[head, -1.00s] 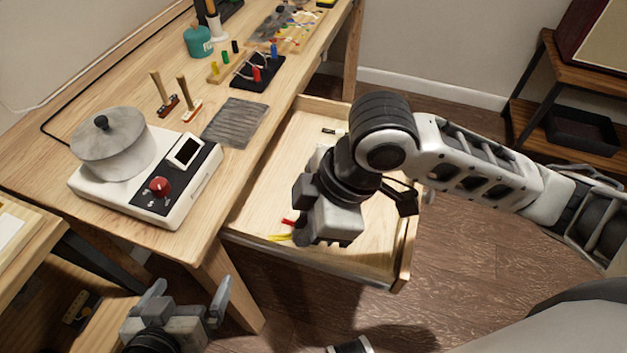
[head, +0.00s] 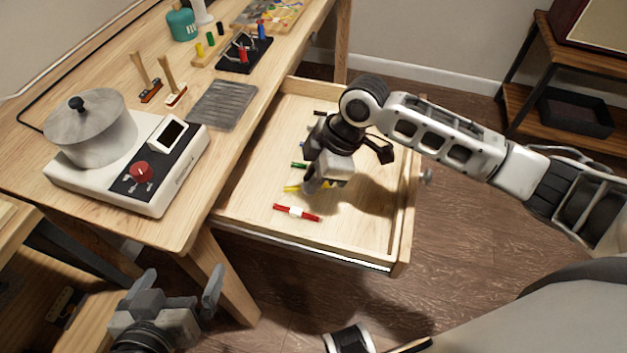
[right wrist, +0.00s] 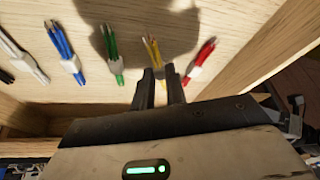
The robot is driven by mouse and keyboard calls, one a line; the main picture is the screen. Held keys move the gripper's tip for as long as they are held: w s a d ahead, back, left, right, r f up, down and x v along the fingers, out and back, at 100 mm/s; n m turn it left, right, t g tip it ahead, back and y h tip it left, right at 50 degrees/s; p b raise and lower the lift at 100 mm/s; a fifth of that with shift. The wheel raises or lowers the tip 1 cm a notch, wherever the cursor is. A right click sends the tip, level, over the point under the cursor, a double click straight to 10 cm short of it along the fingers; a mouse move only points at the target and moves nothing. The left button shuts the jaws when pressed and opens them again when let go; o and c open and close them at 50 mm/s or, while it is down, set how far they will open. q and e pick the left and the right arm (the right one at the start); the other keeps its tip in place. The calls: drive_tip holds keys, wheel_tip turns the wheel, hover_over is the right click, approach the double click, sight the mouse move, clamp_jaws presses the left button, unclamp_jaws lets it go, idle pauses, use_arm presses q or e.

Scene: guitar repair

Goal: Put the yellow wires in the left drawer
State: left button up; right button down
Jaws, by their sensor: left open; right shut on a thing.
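The yellow wires (head: 292,188) lie low in the open right-hand drawer (head: 350,240). They also show in the right wrist view (right wrist: 153,50), at my fingertips. My right gripper (head: 314,188) points down into this drawer and is shut on the yellow wires; its fingers (right wrist: 160,74) show in the wrist view. My arm hides part of the drawer floor. My left gripper (head: 175,288) is open and empty at the lower left, beside the table leg. An open drawer or compartment (head: 85,315) shows at the far lower left, partly hidden by that gripper.
Red wires (head: 297,212) and green wires (head: 299,165) lie on either side of the yellow ones. Blue (right wrist: 61,42) and white wires (right wrist: 22,56) lie farther along the row. The drawer walls surround them. A hotplate with a pot (head: 90,130) stands on the table (head: 190,230).

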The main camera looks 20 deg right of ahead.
drive_tip(key=shift+f, duration=0.5)
drive_tip(key=shift+f, duration=0.1)
drive_tip(key=c, duration=1.4)
unclamp_jaws()
drive_tip(key=shift+c, duration=0.2)
drive_tip(key=p+v, duration=0.2)
drive_tip(key=v, duration=1)
